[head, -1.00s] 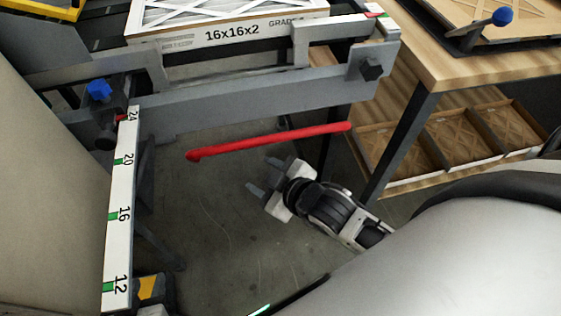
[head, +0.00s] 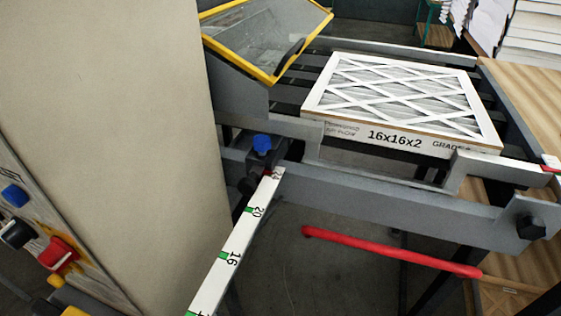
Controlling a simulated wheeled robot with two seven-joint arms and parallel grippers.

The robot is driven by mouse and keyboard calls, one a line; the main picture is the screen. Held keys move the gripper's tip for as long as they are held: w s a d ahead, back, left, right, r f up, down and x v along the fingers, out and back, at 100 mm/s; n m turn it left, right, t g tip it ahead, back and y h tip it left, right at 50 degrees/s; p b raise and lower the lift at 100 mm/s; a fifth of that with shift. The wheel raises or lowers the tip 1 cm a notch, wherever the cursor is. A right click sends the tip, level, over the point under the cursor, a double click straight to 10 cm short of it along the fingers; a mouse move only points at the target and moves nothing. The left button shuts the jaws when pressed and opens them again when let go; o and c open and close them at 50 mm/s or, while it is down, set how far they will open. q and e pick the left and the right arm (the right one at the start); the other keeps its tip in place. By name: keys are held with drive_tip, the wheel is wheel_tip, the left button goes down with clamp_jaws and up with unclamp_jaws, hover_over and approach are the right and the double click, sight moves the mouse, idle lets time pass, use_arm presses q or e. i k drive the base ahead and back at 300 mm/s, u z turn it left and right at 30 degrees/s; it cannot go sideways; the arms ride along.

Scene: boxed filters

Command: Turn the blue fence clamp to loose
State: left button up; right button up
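The blue fence clamp (head: 262,143) is a small blue knob on a dark block at the left end of the grey fence rail. It stands just above the top end of a white scale (head: 237,236) with green marks and numbers. Whether it is tight or loose I cannot tell. Neither of my grippers shows in the head view now.
A boxed filter (head: 395,106) marked 16x16x2 lies on the rollers behind the fence. A red bar (head: 390,250) runs below the rail. A tan panel (head: 110,120) and a control panel with knobs (head: 57,254) fill the left. A yellow-framed guard (head: 265,40) stands behind the clamp.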

sight(261, 143)
drive_tip(key=z, duration=0.5)
drive_tip(key=k, duration=1.7)
drive_tip(key=u, duration=1)
drive_tip(key=i, duration=1)
